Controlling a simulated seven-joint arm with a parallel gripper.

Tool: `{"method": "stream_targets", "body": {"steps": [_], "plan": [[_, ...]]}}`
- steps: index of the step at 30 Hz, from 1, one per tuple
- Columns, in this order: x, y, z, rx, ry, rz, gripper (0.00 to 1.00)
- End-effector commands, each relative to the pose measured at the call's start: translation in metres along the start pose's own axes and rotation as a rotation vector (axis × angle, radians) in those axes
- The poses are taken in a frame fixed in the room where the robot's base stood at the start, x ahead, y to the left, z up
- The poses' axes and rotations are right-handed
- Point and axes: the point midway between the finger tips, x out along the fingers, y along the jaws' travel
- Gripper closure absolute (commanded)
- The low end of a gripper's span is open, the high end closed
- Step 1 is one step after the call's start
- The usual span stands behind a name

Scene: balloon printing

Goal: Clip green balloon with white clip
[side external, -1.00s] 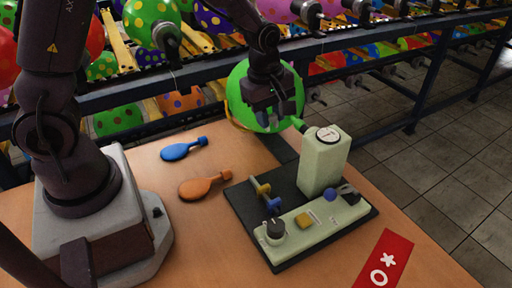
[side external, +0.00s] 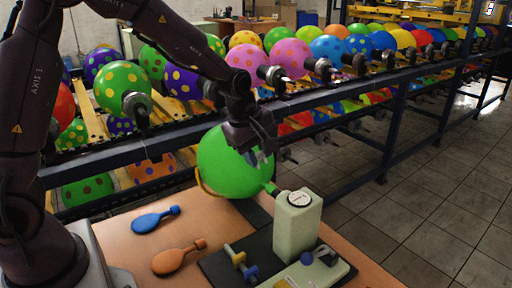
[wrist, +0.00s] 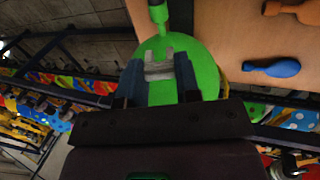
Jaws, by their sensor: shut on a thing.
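The inflated green balloon (side external: 225,168) stands at the far edge of the table, its neck (side external: 270,187) at the nozzle of the pale green inflator (side external: 297,228). My gripper (side external: 262,158) is in front of the balloon's right side, above the neck. In the wrist view my gripper (wrist: 158,76) is shut on the whitish, two-pronged clip (wrist: 158,68). The clip's prongs point toward the green balloon's neck (wrist: 158,14), with a gap between. The balloon's body (wrist: 205,70) lies behind the clip. The clip is too small to make out clearly in the side view.
A blue deflated balloon (side external: 150,221) and an orange one (side external: 175,259) lie on the wooden table (side external: 125,250) at left. A dark rack rail (side external: 330,98) with several dotted balloons runs close behind the green balloon. Tiled floor (side external: 430,210) is at right.

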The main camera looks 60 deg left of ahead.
Motion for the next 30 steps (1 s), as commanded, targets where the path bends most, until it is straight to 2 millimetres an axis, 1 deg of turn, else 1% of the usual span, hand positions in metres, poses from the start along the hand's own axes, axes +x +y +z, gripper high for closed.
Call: {"method": "stream_targets", "body": {"steps": [24, 29, 30], "plan": [[0.049, -0.001, -0.007, 0.000, 0.000, -0.002, 0.85], [0.059, -0.001, -0.008, 0.000, -0.001, -0.002, 0.85], [0.058, 0.000, -0.008, 0.000, -0.001, -0.001, 0.85]]}}
